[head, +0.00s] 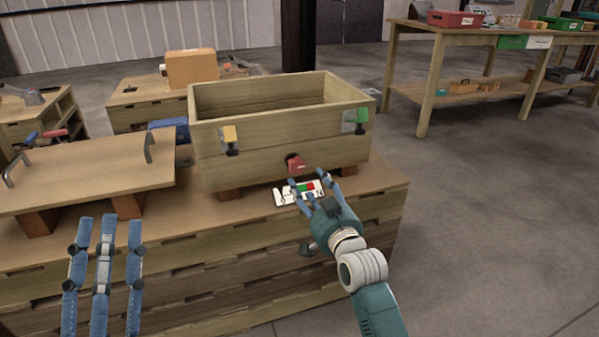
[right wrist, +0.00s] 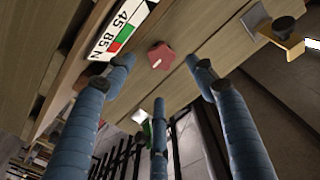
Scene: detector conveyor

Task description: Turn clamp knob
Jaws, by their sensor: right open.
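A red star-shaped clamp knob (head: 297,165) sits low on the front of the wooden box (head: 285,142). In the right wrist view the red knob (right wrist: 160,57) has a white mark and lies just beyond the fingertips. My right gripper (head: 318,188) is open in front of and slightly below the knob; its fingers (right wrist: 158,95) spread around the knob's direction without visible contact. My left gripper (head: 106,222) is at the lower left, fingers extended, open and empty, away from the knob.
A label with green and red fields (head: 301,192) lies below the knob. A yellow clamp (head: 230,134) and a green clamp (head: 361,116) are on the box front. A wooden lid with handles (head: 85,175) lies left. Open floor (head: 490,230) is at right.

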